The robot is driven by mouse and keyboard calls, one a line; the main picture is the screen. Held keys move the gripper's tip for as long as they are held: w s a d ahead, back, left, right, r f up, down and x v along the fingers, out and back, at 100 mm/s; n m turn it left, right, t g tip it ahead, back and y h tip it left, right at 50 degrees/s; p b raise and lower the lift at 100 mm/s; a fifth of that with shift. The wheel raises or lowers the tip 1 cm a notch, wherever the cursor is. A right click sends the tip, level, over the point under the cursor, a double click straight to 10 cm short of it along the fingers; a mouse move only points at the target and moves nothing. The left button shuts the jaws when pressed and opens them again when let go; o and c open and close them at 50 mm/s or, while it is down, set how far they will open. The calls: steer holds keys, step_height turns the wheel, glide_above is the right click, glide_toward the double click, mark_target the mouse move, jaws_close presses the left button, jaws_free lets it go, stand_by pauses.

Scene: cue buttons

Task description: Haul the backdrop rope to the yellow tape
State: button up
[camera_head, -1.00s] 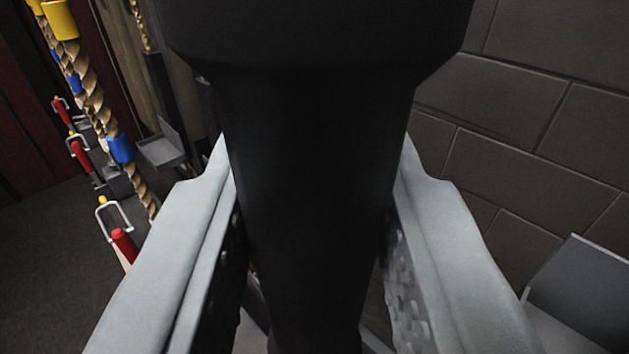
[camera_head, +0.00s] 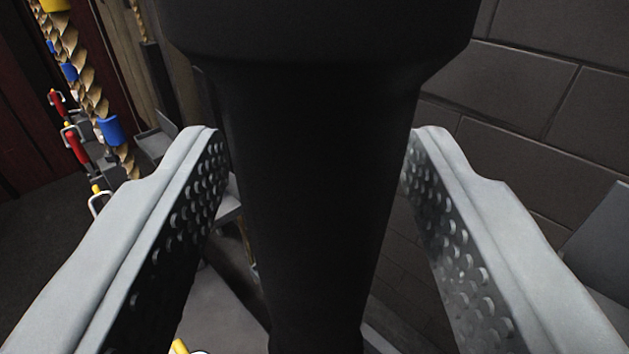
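Twisted tan ropes hang at the left. The nearest rope (camera_head: 92,90) carries a yellow tape band (camera_head: 54,4) at the top edge and a blue band (camera_head: 110,130) lower down. Another blue band (camera_head: 68,72) shows on a rope behind it. No label shows which one is the backdrop rope. My gripper (camera_head: 316,140) is open, its two pale fingers wide apart and well to the right of the ropes. A large black tapered shape stands in the middle between the fingers and hides much of the view. I cannot tell whether it is part of me.
Rope locks with red handles (camera_head: 76,146) and pale metal loops line the lower left, by the ropes. A grey ledge (camera_head: 155,144) is behind them. A dark block wall (camera_head: 530,120) fills the right, with a grey panel (camera_head: 603,240) at the edge. A small yellow piece (camera_head: 180,347) shows at the bottom.

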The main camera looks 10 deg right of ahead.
steer(key=shift+s+r, duration=0.1)
steer(key=shift+s, duration=0.05)
stand_by(0.5)
steer(key=s+a, duration=0.2)
steer(key=s, duration=1.5)
steer(key=shift+a, duration=0.35)
stand_by(0.6)
steer(key=s+d+r, duration=0.1)
steer(key=s+r, duration=0.1)
steer(key=s, duration=1)
steer(key=s+d+r+g, duration=0.1)
steer(key=s+d+r, duration=0.15)
steer(key=s, duration=0.95)
steer(key=s+r, duration=0.3)
steer(key=s, duration=0.9)
steer(key=s+f+y, duration=0.1)
steer(key=s+f, duration=0.3)
steer(key=s, duration=0.7)
steer(key=s+f+n+y, duration=0.1)
steer(key=s+f, duration=0.3)
steer(key=s, duration=0.7)
steer(key=s+f, duration=0.4)
steer(key=s, duration=0.7)
steer(key=shift+s+a+f+n+t+y, duration=0.15)
steer(key=shift+s+f+n+t+y, duration=0.15)
steer(key=shift+n+y, duration=0.1)
